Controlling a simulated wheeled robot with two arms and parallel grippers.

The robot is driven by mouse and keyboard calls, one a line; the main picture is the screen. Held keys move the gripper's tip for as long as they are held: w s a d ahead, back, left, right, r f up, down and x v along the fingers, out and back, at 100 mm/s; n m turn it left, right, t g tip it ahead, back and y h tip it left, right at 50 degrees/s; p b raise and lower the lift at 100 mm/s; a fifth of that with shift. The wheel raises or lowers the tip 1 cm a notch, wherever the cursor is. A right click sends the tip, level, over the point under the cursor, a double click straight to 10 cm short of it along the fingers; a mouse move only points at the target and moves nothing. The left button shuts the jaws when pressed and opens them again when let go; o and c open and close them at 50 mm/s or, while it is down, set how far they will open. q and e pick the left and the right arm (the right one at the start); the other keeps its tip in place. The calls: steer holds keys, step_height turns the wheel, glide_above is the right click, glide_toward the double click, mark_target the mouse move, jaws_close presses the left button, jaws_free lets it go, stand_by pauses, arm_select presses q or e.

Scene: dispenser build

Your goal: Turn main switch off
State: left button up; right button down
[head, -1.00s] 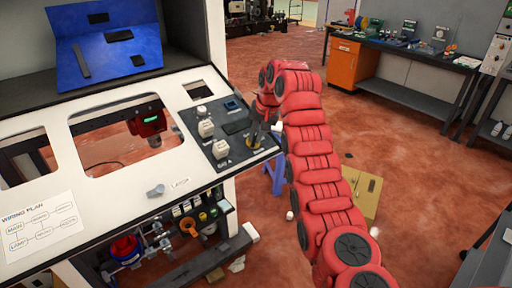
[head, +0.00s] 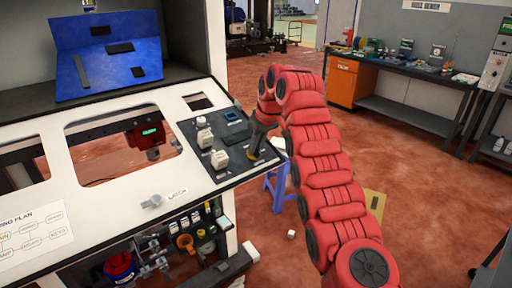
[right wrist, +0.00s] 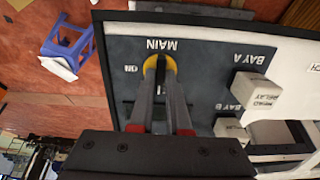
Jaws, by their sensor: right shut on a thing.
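The main switch (right wrist: 173,65) has a yellow round base and a dark handle, on the dark panel (right wrist: 215,62) under the label MAIN. An ON label (right wrist: 131,69) shows beside it. My right gripper (right wrist: 161,78) is shut on the switch handle, its two fingers on either side of it. In the head view, the right gripper (head: 260,143) reaches the panel's right end, and only a little of the switch's yellow base (head: 254,156) shows. The handle's exact angle is hard to tell. My left gripper is not in view.
White relay blocks marked BAY A (right wrist: 257,87) and BAY B (right wrist: 231,127) sit beside the switch. A blue stool (head: 279,188) stands on the floor beyond the worktop's right edge.

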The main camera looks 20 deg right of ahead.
steer(key=shift+r+n, duration=0.1)
steer(key=shift+n, duration=0.2)
steer(key=c, duration=0.9)
jaws_free()
steer(key=shift+s+d+r, duration=0.1)
steer(key=shift+s+r, duration=0.05)
steer(key=shift+r, duration=0.3)
steer(key=p+v, duration=1)
steer(key=v, duration=0.6)
steer(key=shift+s+r, duration=0.1)
steer(key=shift+r, duration=0.1)
